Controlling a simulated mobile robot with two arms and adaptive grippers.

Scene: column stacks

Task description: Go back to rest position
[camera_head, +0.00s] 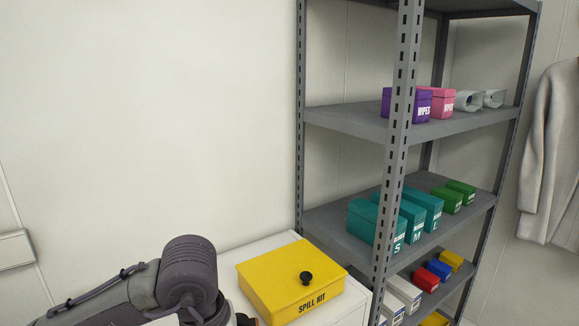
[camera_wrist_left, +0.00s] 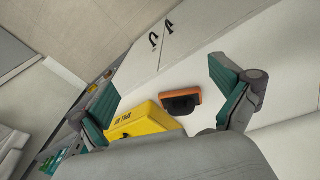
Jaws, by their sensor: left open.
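My left arm (camera_head: 150,290) comes in at the lower left of the head view; its gripper is below the frame there. In the left wrist view my left gripper (camera_wrist_left: 163,92) is open, with teal finger pads spread wide and nothing between them in contact. Beyond the fingers, an orange object with a black part (camera_wrist_left: 181,100) shows on a white surface. The yellow spill kit box (camera_wrist_left: 146,120) shows near the left finger. In the head view the spill kit (camera_head: 290,275), with a black knob on its lid, sits right of my arm. My right gripper is not in view.
The spill kit sits on a white cabinet top (camera_head: 258,243). A grey metal shelf rack (camera_head: 345,122) stands at the right with teal boxes (camera_head: 375,220), purple and pink wipes boxes (camera_head: 437,103) and green boxes. A light coat (camera_head: 553,150) hangs far right. The wall area above my arm is clear.

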